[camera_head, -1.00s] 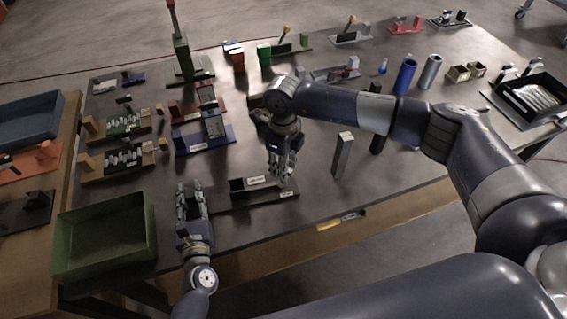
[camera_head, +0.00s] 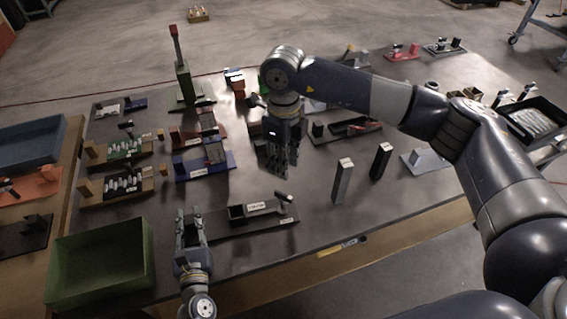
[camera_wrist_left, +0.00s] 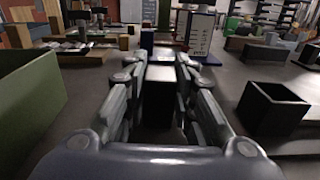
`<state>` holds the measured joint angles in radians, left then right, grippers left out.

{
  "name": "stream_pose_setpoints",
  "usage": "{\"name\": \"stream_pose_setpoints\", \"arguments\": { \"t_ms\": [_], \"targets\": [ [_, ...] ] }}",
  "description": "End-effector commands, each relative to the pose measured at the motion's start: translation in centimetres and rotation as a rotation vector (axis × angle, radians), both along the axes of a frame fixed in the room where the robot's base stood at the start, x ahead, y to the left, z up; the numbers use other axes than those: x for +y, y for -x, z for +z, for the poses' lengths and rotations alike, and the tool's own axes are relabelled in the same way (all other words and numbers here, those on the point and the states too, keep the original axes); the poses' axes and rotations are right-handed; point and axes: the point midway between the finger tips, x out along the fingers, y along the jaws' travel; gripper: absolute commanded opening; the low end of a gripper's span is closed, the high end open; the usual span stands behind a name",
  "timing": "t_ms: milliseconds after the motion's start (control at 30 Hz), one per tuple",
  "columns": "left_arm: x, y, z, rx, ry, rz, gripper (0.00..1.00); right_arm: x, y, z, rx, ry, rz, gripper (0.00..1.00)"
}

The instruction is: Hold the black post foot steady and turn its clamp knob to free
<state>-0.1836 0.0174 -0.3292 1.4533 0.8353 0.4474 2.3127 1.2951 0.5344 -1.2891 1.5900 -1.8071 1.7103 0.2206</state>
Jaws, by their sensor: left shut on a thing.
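The black post foot (camera_head: 262,224) is a flat dark base near the table's front edge, carrying a small open black box with a white label. Its clamp knob (camera_head: 284,199) stands at the right end, light-topped and slightly tilted. My left gripper (camera_head: 188,218) is at the base's left end, shut on a dark part that shows between its fingers in the left wrist view (camera_wrist_left: 158,95). The black box (camera_wrist_left: 272,108) is right of the fingers there. My right gripper (camera_head: 276,165) hangs fingers down behind and above the knob, apart from it; its finger gap is unclear.
A green bin (camera_head: 148,262) is left of my left gripper. A blue fixture (camera_head: 208,168) and wooden racks (camera_head: 118,186) stand behind it. Two upright posts, grey (camera_head: 342,181) and black (camera_head: 381,162), stand to the right. The table between knob and grey post is clear.

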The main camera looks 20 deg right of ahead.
Motion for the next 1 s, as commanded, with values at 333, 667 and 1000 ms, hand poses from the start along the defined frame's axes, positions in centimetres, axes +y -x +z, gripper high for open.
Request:
{"name": "stream_pose_setpoints", "arguments": {
  "t_ms": [333, 667, 1000],
  "targets": [
    [0.0, 0.0, 0.0, 0.001, 0.000, 0.000, 0.00, 0.1, 0.1, -0.3, 0.001, 0.000, 0.002, 0.29],
    [0.0, 0.0, 0.0, 0.001, 0.000, 0.000, 0.00, 0.1, 0.2, -5.3, 0.004, 0.000, 0.001, 0.29],
    [0.0, 0.0, 0.0, 0.001, 0.000, 0.000, 0.00, 0.0, 0.1, -10.9, 0.002, 0.001, 0.000, 0.29]
  ]
}}
